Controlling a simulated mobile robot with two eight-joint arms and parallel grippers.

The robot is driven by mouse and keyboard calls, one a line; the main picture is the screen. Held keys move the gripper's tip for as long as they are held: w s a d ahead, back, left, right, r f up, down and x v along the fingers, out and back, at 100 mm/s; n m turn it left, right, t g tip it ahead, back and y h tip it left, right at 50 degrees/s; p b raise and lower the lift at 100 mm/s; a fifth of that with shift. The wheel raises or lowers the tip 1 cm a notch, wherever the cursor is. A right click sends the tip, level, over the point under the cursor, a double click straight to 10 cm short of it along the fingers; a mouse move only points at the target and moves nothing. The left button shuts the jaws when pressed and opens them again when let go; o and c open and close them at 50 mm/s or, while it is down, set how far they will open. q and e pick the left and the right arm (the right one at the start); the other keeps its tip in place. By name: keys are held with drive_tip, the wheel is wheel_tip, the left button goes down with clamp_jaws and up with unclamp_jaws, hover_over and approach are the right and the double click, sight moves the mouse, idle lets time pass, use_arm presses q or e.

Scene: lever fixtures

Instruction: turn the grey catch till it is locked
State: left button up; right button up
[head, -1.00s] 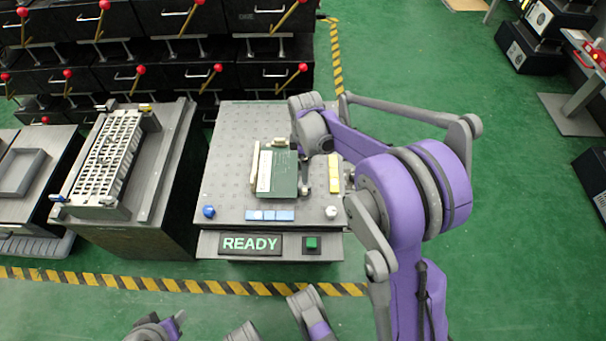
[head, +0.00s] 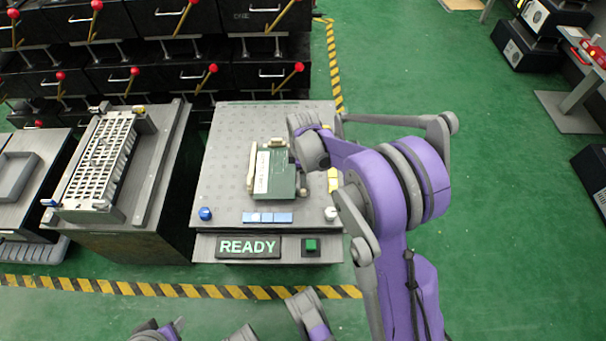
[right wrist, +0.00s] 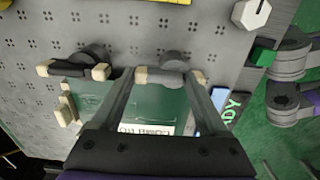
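In the right wrist view, the grey catch (right wrist: 167,77) is a short bar with beige ends and a round pivot, at the edge of a green board (right wrist: 155,103) with a white label. The board also shows in the head view (head: 283,185), on the grey perforated table. My right gripper (right wrist: 160,78) is open, one finger on either side of the grey catch, near its beige ends; I cannot tell whether they touch it. In the head view my right arm hides the catch. A tip of what looks like my left gripper (head: 177,324) shows at the bottom edge, its opening unclear.
A second, darker catch (right wrist: 75,72) sits beside the grey one. A READY sign (head: 247,247) and green button (head: 310,245) are in front.

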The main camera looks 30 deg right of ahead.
drive_tip(key=c, duration=0.5)
drive_tip(key=m, duration=0.3)
drive_tip(key=shift+s+d+m+p, duration=0.25)
drive_tip(key=shift+m+p, duration=0.1)
drive_tip(key=shift+m, duration=0.05)
drive_tip(key=m, duration=0.3)
drive_tip(key=shift+s+d+m, duration=0.15)
drive_tip(key=shift+s+m, duration=0.1)
drive_tip(key=shift+m, duration=0.15)
drive_tip(key=m, duration=0.2)
drive_tip(key=s+m, duration=0.1)
drive_tip(key=m, duration=0.7)
drive_tip(key=shift+s, duration=0.3)
drive_tip(key=shift+m, duration=0.3)
